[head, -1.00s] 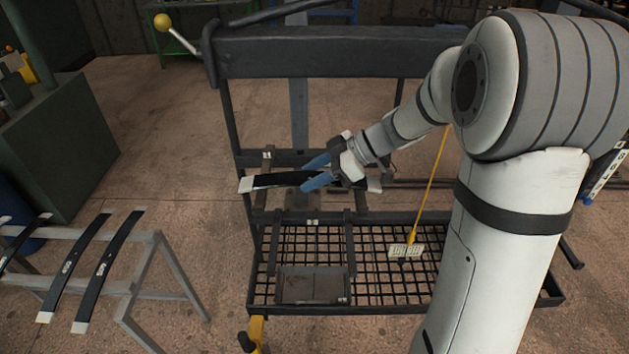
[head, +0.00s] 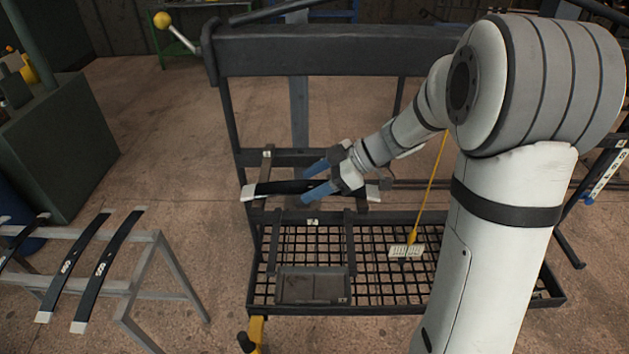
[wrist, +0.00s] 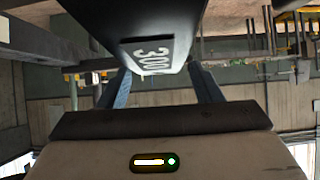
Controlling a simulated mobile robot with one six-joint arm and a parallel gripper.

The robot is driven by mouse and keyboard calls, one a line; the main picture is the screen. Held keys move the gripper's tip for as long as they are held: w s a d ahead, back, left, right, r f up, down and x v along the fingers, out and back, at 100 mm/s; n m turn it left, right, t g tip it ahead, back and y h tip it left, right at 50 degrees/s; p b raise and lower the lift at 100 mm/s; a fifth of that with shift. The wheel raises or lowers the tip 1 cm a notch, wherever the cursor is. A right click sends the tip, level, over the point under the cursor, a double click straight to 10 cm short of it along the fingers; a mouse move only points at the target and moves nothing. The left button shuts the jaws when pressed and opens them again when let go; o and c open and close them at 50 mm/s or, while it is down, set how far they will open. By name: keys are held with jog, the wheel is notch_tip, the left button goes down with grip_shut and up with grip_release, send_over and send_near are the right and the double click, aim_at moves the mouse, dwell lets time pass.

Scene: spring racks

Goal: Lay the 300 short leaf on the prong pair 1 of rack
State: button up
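The 300 short leaf (head: 285,188) is a dark, slightly bowed strip with pale ends. It lies level across the left front of the dark rack (head: 330,57), at prong height, and seems to rest on the prong pair, whose left prong (head: 267,158) shows behind it. Contact under the leaf is hidden. My gripper (head: 305,184) has its blue fingers on either side of the leaf's middle, spread slightly wider than the leaf. In the wrist view the leaf (wrist: 135,18) with its 300 label fills the top middle, between the fingers.
A grey stand (head: 150,237) at lower left carries several other dark leaves (head: 75,258). The rack's mesh shelf (head: 385,275) lies below, with a dark plate (head: 312,289) on it. A yellow cord with a pale tag (head: 406,251) hangs right of the gripper.

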jog(key=shift+o, duration=0.7)
jog(key=shift+f, duration=0.1)
jog(key=b+v, duration=0.1)
jog(key=v, duration=0.7)
jog(key=shift+a, duration=0.1)
jog(key=shift+w, duration=0.15)
